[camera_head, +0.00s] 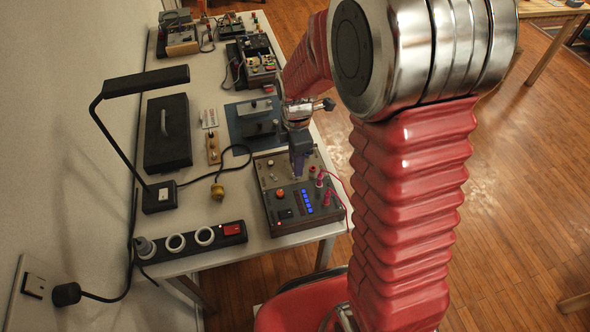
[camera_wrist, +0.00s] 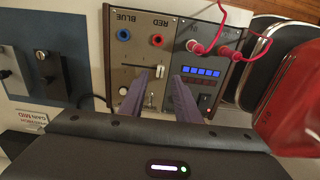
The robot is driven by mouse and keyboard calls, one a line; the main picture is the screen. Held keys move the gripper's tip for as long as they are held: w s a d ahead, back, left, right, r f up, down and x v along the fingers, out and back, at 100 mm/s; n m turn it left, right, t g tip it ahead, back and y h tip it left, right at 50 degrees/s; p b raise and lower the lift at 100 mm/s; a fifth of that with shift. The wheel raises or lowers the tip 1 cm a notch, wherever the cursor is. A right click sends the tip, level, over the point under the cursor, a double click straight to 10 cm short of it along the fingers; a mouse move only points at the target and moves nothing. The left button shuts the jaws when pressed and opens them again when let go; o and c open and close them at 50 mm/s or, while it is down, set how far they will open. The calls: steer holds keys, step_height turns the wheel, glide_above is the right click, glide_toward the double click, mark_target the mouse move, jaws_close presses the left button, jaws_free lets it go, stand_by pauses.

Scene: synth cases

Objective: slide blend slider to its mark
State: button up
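The blend slider is on the front panel of a grey instrument box (camera_head: 270,182), which also shows in the wrist view (camera_wrist: 176,42). A white slider knob (camera_wrist: 160,72) sits toward the right end of a dark horizontal slot (camera_wrist: 138,66). I cannot make out its mark. My gripper (camera_head: 298,176) hangs over the panel in the head view, hiding part of it. In the wrist view my gripper (camera_wrist: 161,75) is open, its two purple fingers apart, with the knob appearing in the gap between them. I cannot tell whether either finger touches it.
Red leads (camera_wrist: 228,30) plug into the box's right side, beside a blue display (camera_wrist: 201,71). A power strip (camera_head: 190,243), a black lamp (camera_head: 145,82), a black case (camera_head: 167,145) and a blue mat (camera_head: 236,125) with grey blocks lie around on the white table.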

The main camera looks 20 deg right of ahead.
steer(key=shift+f, duration=2.2)
steer(key=shift+c, duration=0.6)
jaws_close()
